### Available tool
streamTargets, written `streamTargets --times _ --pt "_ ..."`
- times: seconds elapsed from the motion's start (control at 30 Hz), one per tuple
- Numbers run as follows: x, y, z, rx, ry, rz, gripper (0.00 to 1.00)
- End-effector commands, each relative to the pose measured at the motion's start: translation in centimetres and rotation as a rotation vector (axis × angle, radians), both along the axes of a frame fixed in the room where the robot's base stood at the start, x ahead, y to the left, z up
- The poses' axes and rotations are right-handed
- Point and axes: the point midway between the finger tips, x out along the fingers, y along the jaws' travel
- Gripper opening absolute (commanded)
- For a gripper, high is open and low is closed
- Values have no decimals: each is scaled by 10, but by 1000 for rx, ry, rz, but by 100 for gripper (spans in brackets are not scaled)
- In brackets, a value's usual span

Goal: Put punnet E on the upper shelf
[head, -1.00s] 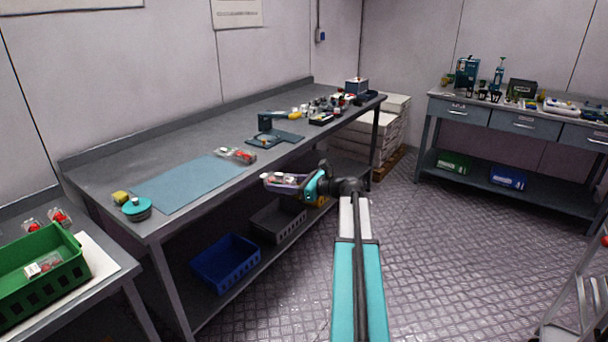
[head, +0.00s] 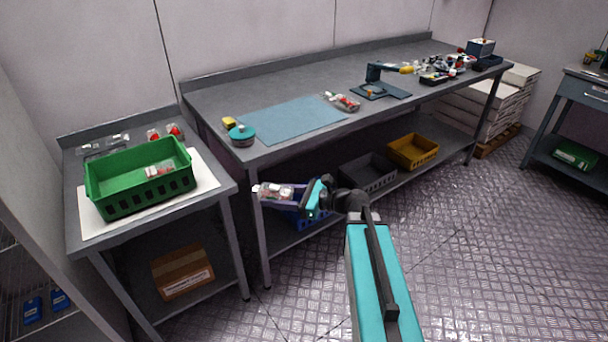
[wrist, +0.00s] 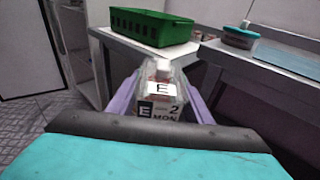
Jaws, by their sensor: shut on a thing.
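My gripper (head: 288,191) is shut on punnet E (head: 273,191), a small clear punnet. In the wrist view punnet E (wrist: 160,92) sits between the two purple fingers and shows labels with the letter E. The gripper holds it in the air in front of the benches, near the gap between the small side table and the long workbench. What the punnet contains is hard to make out. At the left edge of the head view is part of a wire rack (head: 50,310) with blue items on it; its upper part is out of view.
A green crate (head: 110,205) with a punnet inside stands on the side table (head: 215,196), several punnets behind it.

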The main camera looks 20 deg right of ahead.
Motion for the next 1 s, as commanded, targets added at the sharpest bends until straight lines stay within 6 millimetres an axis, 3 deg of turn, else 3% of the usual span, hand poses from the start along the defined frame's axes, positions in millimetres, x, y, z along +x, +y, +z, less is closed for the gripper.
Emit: streamTargets --times 0.1,0.23,1.0 --pt "-16 20 -2 1 0 27 21" --pt "-22 27 -3 1 0 38 21" --pt "-22 18 -3 1 -1 26 21"
